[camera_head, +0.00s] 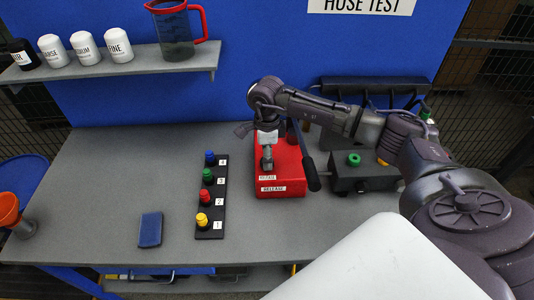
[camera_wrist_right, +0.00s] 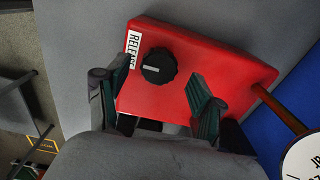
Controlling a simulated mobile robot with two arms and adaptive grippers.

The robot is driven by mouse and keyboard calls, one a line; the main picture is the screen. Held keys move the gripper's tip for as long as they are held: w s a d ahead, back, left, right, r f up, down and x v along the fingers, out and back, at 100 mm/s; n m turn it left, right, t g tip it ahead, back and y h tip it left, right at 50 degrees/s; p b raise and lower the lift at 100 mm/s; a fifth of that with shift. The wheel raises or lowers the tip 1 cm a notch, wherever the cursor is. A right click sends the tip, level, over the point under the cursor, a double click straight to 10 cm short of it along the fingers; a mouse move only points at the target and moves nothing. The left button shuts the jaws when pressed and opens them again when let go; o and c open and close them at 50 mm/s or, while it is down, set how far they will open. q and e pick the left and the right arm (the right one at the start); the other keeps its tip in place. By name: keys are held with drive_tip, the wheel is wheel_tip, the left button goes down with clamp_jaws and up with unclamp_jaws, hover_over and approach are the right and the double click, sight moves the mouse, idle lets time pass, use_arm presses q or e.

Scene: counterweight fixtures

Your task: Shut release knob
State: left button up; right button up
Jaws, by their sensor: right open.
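The release knob (camera_wrist_right: 158,66) is round and black with a light line across its top. It sits on the red pump body (camera_wrist_right: 180,100), beside the RELEASE label, in the right wrist view. The red pump body (camera_head: 287,179) also stands on the grey bench in the head view. My right gripper (camera_wrist_right: 147,80) is open, its two fingers on either side of the knob with visible space from it. In the head view my right gripper (camera_head: 266,160) is over the pump and hides part of its top. My left gripper is not in view.
A black pump lever (camera_head: 311,172) stands right of my gripper. A dark block with a green knob (camera_head: 354,159) is farther right. A black strip with coloured knobs (camera_head: 211,215) and a blue sponge (camera_head: 150,230) lie left. A gauge (camera_wrist_right: 303,158) shows at the wrist view's edge.

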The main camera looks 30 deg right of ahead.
drive_tip(key=shift+a+f, duration=0.1)
drive_tip(key=shift+f, duration=0.3)
drive_tip(key=shift+s+f, duration=0.1)
drive_tip(key=shift+f, duration=0.35)
drive_tip(key=shift+c, duration=0.4)
drive_tip(key=c, duration=1.1)
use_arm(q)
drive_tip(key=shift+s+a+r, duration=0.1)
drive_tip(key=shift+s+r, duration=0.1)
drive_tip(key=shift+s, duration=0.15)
use_arm(e)
drive_tip(key=shift+o, duration=0.2)
